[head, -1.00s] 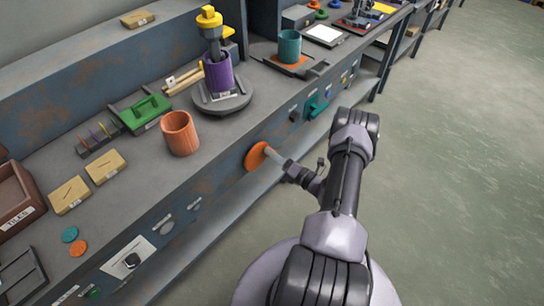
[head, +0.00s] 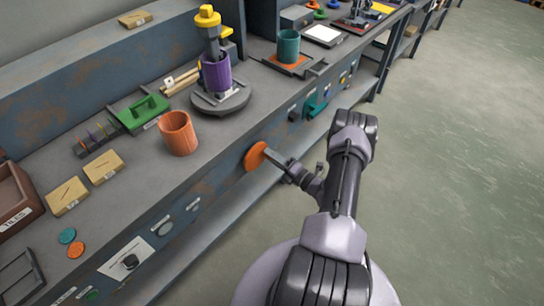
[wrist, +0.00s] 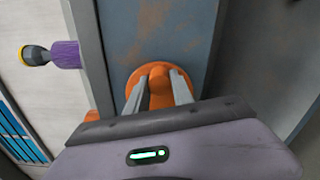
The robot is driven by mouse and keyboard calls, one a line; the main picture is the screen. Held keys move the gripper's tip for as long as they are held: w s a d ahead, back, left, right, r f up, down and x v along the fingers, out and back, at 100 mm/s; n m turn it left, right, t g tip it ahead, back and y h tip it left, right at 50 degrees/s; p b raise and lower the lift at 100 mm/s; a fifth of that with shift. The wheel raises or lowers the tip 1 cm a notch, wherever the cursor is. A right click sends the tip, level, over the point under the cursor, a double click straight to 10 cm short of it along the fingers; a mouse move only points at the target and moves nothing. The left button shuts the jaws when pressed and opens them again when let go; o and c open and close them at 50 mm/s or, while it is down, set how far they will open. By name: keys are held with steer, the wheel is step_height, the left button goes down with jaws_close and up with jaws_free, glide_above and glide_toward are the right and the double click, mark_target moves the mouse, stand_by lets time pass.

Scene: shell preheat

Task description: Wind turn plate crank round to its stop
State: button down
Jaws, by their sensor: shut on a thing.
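The orange crank (head: 254,157) is a round disc on the front face of the bench, below the worktop edge. In the wrist view the orange disc (wrist: 152,76) lies straight ahead, with an orange knob (wrist: 160,92) between my fingers. My gripper (head: 266,153) is shut on this knob; it also shows in the wrist view (wrist: 158,88). The grey turn plate (head: 220,101) stands on the worktop above, with a purple cup (head: 217,74) on it beneath a yellow-topped post (head: 208,17). The crank's stop cannot be made out.
An orange cup (head: 179,133) stands near the worktop edge, left of the turn plate. A green tray (head: 140,112) and tan blocks (head: 103,167) lie farther left. A teal cup (head: 288,46) stands beyond. The floor (head: 450,180) to the right is clear.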

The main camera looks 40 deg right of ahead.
steer(key=c, duration=1.1)
jaws_free()
steer(key=s+d+p, duration=0.1)
steer(key=s+p, duration=0.3)
steer(key=s, duration=1.3)
steer(key=shift+s+d, duration=0.2)
